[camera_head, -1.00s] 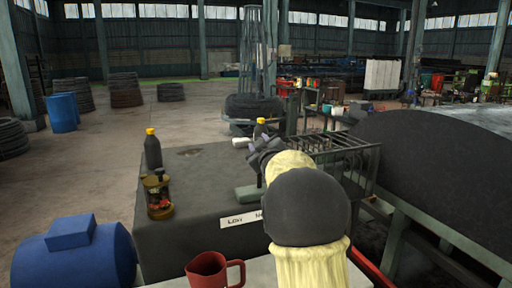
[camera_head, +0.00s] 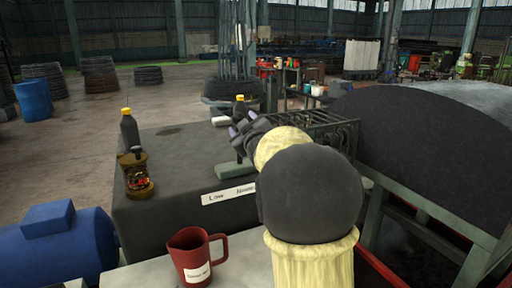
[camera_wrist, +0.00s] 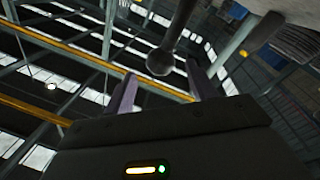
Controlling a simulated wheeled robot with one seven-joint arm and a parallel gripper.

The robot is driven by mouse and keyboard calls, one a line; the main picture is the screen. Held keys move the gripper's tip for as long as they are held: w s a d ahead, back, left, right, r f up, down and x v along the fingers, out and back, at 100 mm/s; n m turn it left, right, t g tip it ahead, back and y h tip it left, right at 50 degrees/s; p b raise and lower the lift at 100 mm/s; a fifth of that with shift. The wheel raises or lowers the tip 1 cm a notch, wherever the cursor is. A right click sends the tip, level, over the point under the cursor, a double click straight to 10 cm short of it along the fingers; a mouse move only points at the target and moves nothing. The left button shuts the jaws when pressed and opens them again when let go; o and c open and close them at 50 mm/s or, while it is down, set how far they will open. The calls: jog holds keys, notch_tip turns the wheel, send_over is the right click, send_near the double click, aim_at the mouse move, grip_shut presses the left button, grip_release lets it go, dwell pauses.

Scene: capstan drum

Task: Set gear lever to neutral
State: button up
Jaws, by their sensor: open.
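The gear lever shows in the wrist view as a dark rod with a round knob (camera_wrist: 160,63). The knob appears between the two purple fingertips of my gripper (camera_wrist: 160,72), with a gap on each side. In the head view my gripper (camera_head: 243,124) is open above a green base block (camera_head: 236,170) on the dark cabinet top. The lever is mostly hidden there behind my gripper and arm. A white label plate (camera_head: 228,196) on the cabinet's front edge reads "Low" and "Neutral"; my arm covers its right end.
A dark bottle (camera_head: 129,130) and an amber jar (camera_head: 136,175) stand on the cabinet's left side. Another yellow-capped bottle (camera_head: 239,104) stands at the back. A red mug (camera_head: 190,258) is in front. A wire rack (camera_head: 330,130) and large dark drum (camera_head: 430,150) are right.

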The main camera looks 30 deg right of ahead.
jog(key=s+a+b, duration=0.1)
jog(key=s+b, duration=0.2)
jog(key=s, duration=0.9)
jog(key=shift+a+f, duration=0.2)
jog(key=shift+f, duration=0.25)
